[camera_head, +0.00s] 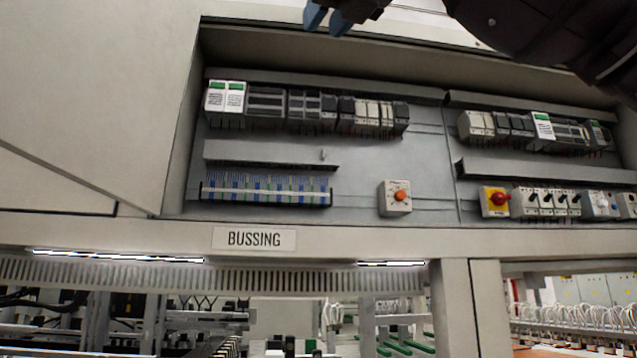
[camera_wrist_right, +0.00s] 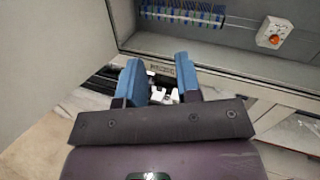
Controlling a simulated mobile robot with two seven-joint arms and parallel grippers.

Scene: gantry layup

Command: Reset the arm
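My right gripper (camera_head: 326,20) shows at the top edge of the head view, with its dark arm coming in from the upper right. Its two blue fingers are cut by the frame edge. In the right wrist view the gripper (camera_wrist_right: 158,75) has its blue fingers apart, with nothing seen held between them. It is in front of the control cabinet, whose back panel (camera_head: 360,160) carries rows of electrical modules. My left gripper is in neither view.
An orange-knob switch box (camera_head: 396,198) and a red emergency button (camera_head: 498,200) sit on the panel. A "BUSSING" label (camera_head: 254,239) is on the cabinet's lower beam. A cabinet door or side panel (camera_head: 90,100) fills the left. Machinery shows below.

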